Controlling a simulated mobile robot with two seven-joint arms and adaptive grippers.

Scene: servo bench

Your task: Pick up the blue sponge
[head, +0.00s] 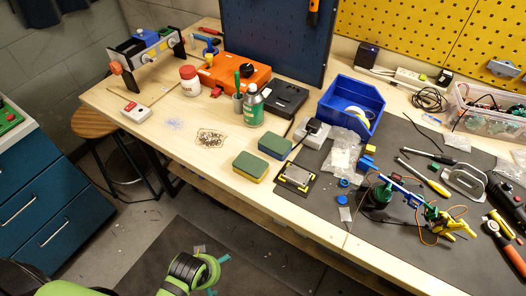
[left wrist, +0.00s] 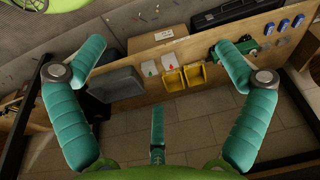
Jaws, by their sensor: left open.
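The blue sponge (head: 275,147), with a green top layer, lies on the wooden bench near its front edge in the head view. A yellow sponge (head: 250,167), also green on top, lies just in front and to the left of it. My left gripper (head: 217,275) is low in the head view, over the floor in front of the bench and apart from both sponges. In the left wrist view its teal fingers (left wrist: 158,50) are spread wide with nothing between them. I cannot make out the blue sponge in that view. My right gripper is not in view.
A green bottle (head: 253,106) and a black case (head: 286,98) stand behind the sponges. A small black-and-yellow plate (head: 297,178) lies to their right, and a blue bin (head: 352,103) stands farther back. The wood left of the sponges is largely clear.

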